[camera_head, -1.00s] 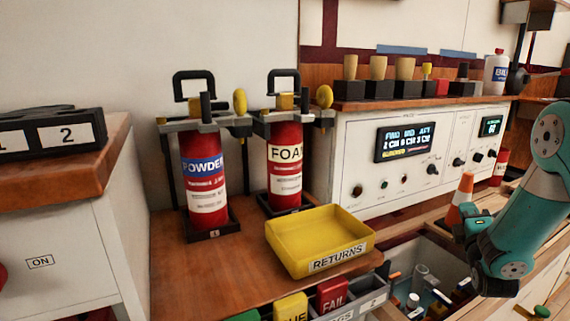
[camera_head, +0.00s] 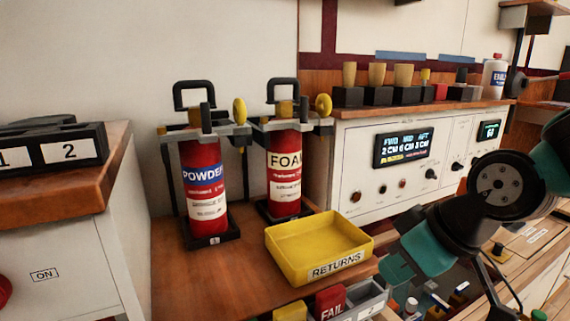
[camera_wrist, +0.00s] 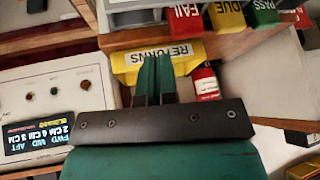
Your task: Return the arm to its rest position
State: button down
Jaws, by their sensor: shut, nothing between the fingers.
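My arm (camera_head: 445,235) comes in from the right in the head view, with teal and black links reaching left and down in front of the grey panel. Its teal end is near the right side of the yellow RETURNS tray. In the wrist view my gripper (camera_wrist: 154,62) has its two dark teal fingers together, with nothing between them. The fingers overlap the yellow RETURNS tray (camera_wrist: 127,62) in that picture; I cannot tell how far apart they are.
The yellow tray (camera_head: 285,251) sits on the wooden bench. POWDER (camera_head: 204,190) and FOAM (camera_head: 284,175) extinguishers stand behind it. A grey panel with displays (camera_head: 350,170) is at the right. FAIL (camera_head: 331,303) and other coloured tags are in front.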

jog(key=s+r+g, duration=0.2)
jog(key=s+g, duration=0.2)
jog(key=s, duration=0.9)
notch_tip(320, 180, up, 38)
jog(key=w+p, duration=0.1)
jog(key=p, duration=3.7)
jog(key=shift+a+f+m+h, duration=0.2)
jog(key=shift+f+m+h, duration=0.1)
jog(key=shift+h, duration=0.1)
